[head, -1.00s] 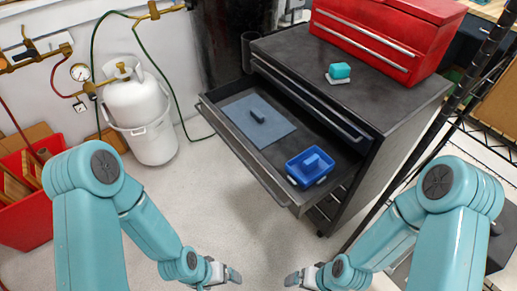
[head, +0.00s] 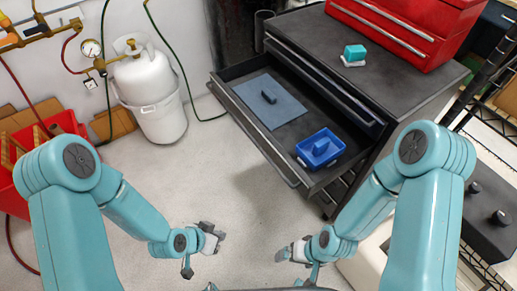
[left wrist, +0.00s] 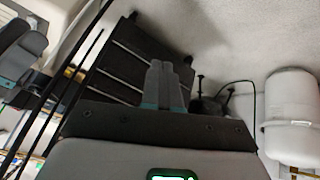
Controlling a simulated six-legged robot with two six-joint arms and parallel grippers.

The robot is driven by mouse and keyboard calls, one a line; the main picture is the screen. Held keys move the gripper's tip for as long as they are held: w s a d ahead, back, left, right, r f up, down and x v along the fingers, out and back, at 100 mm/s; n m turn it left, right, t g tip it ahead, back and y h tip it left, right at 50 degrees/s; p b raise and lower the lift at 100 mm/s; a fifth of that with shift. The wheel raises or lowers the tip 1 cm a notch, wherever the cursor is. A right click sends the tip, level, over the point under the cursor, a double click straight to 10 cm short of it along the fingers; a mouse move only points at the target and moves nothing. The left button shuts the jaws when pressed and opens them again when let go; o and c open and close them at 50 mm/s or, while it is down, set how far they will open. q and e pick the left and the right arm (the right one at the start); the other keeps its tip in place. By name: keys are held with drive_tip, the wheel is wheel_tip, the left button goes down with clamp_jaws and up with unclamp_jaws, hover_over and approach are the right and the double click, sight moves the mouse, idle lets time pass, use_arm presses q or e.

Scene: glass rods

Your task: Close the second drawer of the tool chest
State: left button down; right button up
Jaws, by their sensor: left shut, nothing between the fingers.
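The dark grey tool chest (head: 415,98) stands at the upper right in the head view. Its second drawer (head: 280,165) is pulled well out, below a top drawer (head: 325,85) that looks nearly or fully shut.
A red toolbox (head: 415,35) and a teal block (head: 355,52) sit on the chest top. A white tank (head: 150,85) and a red crate (head: 62,125) stand at the left. A wire shelf (head: 490,150) is at the right. Floor between tank and drawer is clear.

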sight(270, 152)
use_arm(q)
drive_tip(key=w+d+r+m+t+h+b, duration=0.1)
drive_tip(key=w+r+m+t+h+b, duration=0.3)
drive_tip(key=w+m+b, duration=0.6)
drive_tip(key=w+d+r+m+t+h+b, duration=0.1)
drive_tip(key=w+r+m+h+b, duration=0.35)
drive_tip(key=m+b, duration=0.95)
drive_tip(key=shift+h, duration=0.85)
drive_tip(key=x, duration=0.5)
drive_tip(key=b+x, duration=0.1)
drive_tip(key=x, duration=0.4)
drive_tip(key=f+x, duration=0.1)
drive_tip(key=x, duration=0.4)
drive_tip(key=shift+w+a, duration=0.3)
drive_tip(key=shift+w, duration=0.1)
drive_tip(key=shift+b, duration=0.3)
